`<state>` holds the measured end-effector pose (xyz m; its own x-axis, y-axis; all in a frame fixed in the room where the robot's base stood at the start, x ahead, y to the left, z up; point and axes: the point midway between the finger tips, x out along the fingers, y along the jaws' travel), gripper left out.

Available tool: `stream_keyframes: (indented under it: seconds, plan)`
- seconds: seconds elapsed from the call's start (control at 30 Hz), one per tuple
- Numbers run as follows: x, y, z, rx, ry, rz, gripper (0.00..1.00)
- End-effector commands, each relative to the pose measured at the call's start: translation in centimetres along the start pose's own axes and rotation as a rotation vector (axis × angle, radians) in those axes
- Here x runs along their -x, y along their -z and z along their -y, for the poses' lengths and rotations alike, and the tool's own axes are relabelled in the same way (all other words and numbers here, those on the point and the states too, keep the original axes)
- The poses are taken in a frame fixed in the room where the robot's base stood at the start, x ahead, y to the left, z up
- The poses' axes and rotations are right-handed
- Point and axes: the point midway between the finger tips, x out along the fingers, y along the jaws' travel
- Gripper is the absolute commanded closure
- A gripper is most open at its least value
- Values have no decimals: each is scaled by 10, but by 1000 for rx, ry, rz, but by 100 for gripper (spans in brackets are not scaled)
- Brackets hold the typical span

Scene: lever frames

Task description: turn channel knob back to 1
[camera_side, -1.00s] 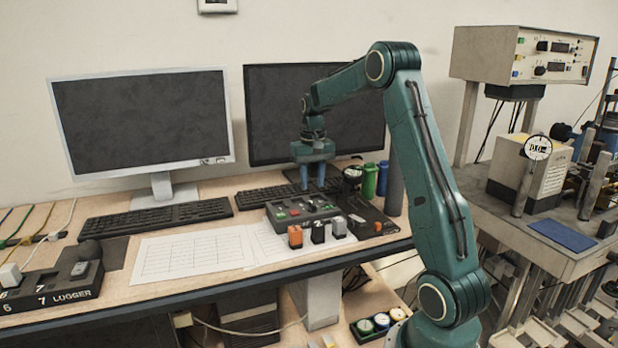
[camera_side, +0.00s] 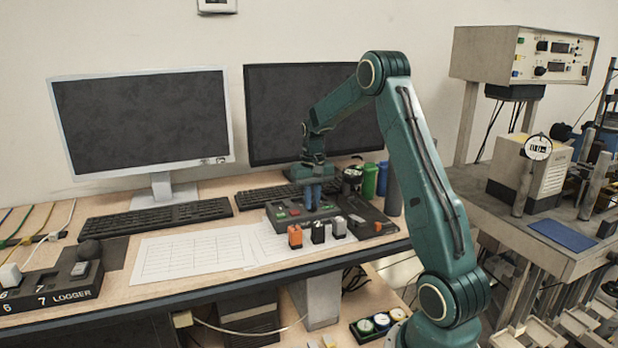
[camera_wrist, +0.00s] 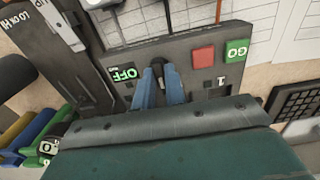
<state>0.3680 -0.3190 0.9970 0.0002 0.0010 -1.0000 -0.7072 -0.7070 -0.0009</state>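The dark control box (camera_wrist: 182,46) carries a red button (camera_wrist: 203,57), a green GO button (camera_wrist: 236,50), an OFF label (camera_wrist: 123,74) and a 1 label (camera_wrist: 221,82). It also shows in the side view (camera_side: 275,224). My gripper (camera_wrist: 158,72) has its blue fingers drawn close together around a small dark knob (camera_wrist: 158,64) between the OFF and 1 labels. In the side view my gripper (camera_side: 313,200) points straight down onto the box. The fingers hide most of the knob, and I cannot read its setting.
A keyboard (camera_side: 262,196) lies behind. Paper sheets (camera_side: 190,254) lie left.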

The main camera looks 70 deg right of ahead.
Motion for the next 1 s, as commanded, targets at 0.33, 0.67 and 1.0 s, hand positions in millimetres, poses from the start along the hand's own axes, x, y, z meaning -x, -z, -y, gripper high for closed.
stream_keyframes:
  seconds: [0.33, 0.67, 1.0]
  plan:
    - [0, 0, 0, 9, 0, 0, 100]
    - [0, 0, 0, 121, 0, -1, 100]
    - [0, 0, 0, 381, -1, -2, 100]
